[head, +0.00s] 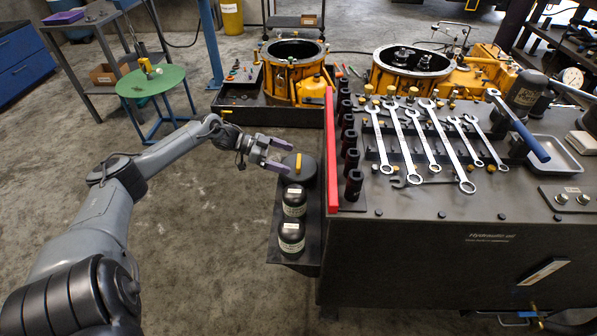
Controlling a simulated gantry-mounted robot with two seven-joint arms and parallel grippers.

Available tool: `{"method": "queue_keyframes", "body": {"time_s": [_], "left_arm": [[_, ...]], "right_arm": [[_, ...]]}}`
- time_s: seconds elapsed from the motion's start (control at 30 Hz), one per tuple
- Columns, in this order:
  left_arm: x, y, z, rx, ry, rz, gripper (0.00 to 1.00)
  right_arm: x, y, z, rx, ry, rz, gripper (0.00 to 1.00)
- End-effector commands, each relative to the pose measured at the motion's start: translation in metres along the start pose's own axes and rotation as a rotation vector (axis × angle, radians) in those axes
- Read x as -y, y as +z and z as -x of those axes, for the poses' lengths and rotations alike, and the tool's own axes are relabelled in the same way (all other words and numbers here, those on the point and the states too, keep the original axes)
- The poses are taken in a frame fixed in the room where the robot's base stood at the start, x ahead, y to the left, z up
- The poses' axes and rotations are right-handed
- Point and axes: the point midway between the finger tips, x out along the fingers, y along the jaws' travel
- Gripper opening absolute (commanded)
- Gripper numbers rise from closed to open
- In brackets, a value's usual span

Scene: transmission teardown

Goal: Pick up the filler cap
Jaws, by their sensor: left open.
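A round black cap with a yellow bar on top, which looks like the filler cap (302,178), sits on the side shelf at the left of the dark workbench. My left gripper (289,157) is open, its two purple-tipped fingers pointing right at the cap's left side. The fingers overlap the cap's left edge in the picture, and I cannot tell whether they touch it. Nothing shows between the fingers. My right gripper is not in view.
Two black labelled jars (291,238) stand in front of the cap on the shelf (309,268). A red strip (332,150) edges the workbench, where black sockets (353,162) and several wrenches (412,140) lie. Open floor is at the left, with a green round table (150,82).

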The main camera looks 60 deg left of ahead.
Motion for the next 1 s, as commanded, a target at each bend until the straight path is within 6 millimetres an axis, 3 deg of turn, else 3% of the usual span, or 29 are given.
{"method": "queue_keyframes", "body": {"time_s": [0.03,0.2,0.57,1.0], "left_arm": [[0.001,0.005,-0.009,-0.001,0.000,-0.001,1.00],[0.001,0.003,-0.026,-0.001,0.001,-0.002,1.00],[0.001,0.000,-0.031,0.001,0.000,0.000,1.00],[0.001,0.001,-0.031,0.001,0.000,0.000,0.33]], "right_arm": [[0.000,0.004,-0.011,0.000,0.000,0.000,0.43],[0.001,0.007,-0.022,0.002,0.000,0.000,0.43],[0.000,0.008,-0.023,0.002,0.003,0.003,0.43],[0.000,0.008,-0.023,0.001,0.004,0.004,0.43]]}}
